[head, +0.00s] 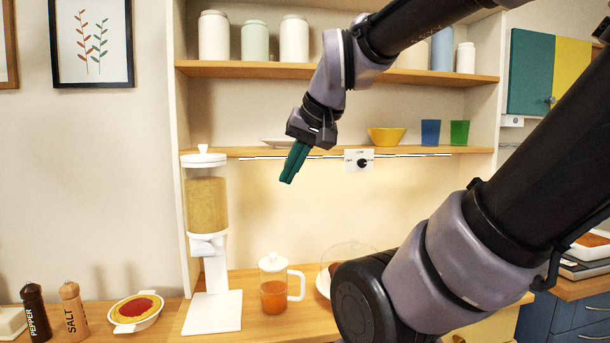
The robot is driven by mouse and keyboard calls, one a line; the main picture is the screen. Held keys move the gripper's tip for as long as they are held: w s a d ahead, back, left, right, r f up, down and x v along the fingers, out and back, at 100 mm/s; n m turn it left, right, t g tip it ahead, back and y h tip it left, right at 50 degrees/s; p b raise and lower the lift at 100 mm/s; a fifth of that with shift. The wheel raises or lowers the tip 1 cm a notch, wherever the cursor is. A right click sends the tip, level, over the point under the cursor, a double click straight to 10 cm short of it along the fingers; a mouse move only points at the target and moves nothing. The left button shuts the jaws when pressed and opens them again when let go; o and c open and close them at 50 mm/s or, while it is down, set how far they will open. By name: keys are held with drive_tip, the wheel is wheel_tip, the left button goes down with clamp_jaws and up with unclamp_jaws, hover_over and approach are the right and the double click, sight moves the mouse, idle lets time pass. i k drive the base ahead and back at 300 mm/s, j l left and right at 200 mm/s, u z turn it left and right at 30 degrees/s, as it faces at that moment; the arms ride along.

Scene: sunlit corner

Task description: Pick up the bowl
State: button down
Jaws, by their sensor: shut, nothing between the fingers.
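A yellow bowl (386,136) stands upright on the lower wooden shelf, right of the middle of the head view. My gripper (288,180) hangs to the left of the bowl, pointing down, with its green fingers together and nothing between them. It is apart from the bowl and appears in front of the shelf's front edge.
The shelf (232,152) also holds a white plate (277,142), a blue cup (430,132) and a green cup (460,132). A cereal dispenser (207,205) and a glass teapot (273,290) stand on the counter below. Several jars line the upper shelf (420,76).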

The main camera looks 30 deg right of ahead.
sight(380, 137)
drive_tip(key=z, duration=1.2)
drive_tip(key=i+l+u, duration=0.15)
drive_tip(key=i+l, duration=0.15)
drive_tip(key=i+l+u, duration=0.15)
drive_tip(key=i+l, duration=0.15)
drive_tip(key=l, duration=0.15)
